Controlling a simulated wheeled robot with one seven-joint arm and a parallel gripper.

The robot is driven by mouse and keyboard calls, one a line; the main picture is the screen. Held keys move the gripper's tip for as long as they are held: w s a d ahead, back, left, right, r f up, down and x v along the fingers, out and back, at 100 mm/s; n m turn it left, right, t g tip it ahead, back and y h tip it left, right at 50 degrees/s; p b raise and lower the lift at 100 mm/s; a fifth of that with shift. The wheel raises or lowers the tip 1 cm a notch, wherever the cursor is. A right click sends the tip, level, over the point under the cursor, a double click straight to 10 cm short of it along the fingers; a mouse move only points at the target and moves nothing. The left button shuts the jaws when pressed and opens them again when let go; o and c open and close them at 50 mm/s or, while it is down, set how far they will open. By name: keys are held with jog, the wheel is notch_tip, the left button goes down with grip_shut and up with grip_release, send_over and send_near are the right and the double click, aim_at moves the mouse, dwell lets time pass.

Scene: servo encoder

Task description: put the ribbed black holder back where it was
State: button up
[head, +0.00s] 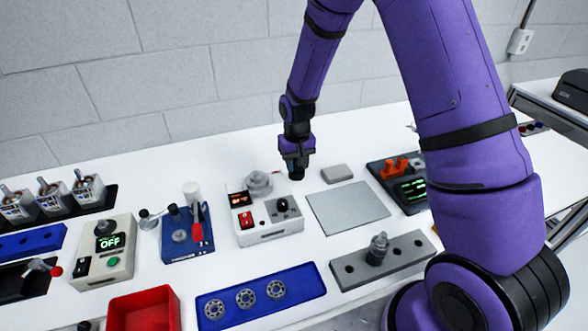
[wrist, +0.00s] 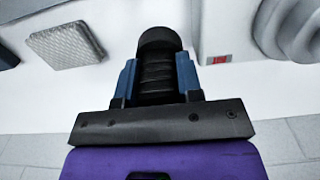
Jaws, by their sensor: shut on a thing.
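My gripper (head: 295,160) is in the air just behind the white box with the red switch, left of a small grey block. In the wrist view, the blue fingers of my gripper (wrist: 157,82) are shut on the ribbed black holder (wrist: 156,70), one finger on each side. The holder has a wider smooth black end beyond the fingertips. In the head view the holder (head: 296,174) is a small dark shape below the fingers. Whether it touches anything is unclear.
The white box (head: 266,236) carries a grey knob. The grey block (head: 337,173) also shows in the wrist view (wrist: 66,45). A grey plate (head: 347,208), a grey holed rail (head: 345,281), a blue tray (head: 208,325) and a red bin (head: 144,311) are nearer. Free white table lies behind.

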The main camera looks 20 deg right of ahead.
jog(key=shift+w+f, duration=0.1)
jog(key=shift+w, duration=0.75)
jog(key=shift+f, duration=1.75)
jog(key=shift+f, duration=0.15)
jog(key=o, duration=0.6)
jog(key=shift+o, duration=0.2)
